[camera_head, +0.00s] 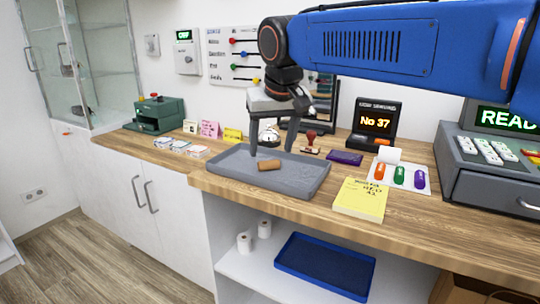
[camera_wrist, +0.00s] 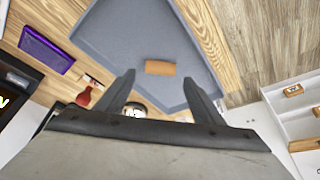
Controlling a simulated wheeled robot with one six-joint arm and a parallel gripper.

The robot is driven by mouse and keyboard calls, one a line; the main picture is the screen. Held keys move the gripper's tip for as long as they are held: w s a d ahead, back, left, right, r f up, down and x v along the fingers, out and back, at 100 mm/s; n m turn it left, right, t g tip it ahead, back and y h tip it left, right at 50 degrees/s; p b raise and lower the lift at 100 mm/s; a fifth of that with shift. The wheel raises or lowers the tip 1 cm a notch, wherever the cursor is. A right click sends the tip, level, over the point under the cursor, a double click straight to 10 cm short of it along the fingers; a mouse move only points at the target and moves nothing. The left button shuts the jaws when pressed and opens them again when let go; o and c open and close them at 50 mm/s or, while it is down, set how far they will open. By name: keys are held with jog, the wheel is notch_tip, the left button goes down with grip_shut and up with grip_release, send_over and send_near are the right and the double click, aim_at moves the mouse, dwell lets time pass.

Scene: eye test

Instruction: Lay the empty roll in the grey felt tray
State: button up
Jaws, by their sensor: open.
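The empty roll (camera_head: 268,165) is a small brown cardboard tube. It lies on its side in the grey felt tray (camera_head: 308,183) on the wooden counter. In the wrist view the roll (camera_wrist: 160,68) shows against the floor of the tray (camera_wrist: 112,36), ahead of my fingers and touching neither. My gripper (camera_head: 271,154) is above the tray, pointing down, with its two fingers apart on either side of the roll. In the wrist view my gripper (camera_wrist: 159,78) is open with nothing between the fingertips.
A yellow pad (camera_head: 360,199) lies right of the tray. A red-handled stamp (camera_head: 311,141), a bell (camera_head: 268,135) and a purple box (camera_head: 345,157) stand behind it.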

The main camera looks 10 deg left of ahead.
jog(key=v, duration=0.7)
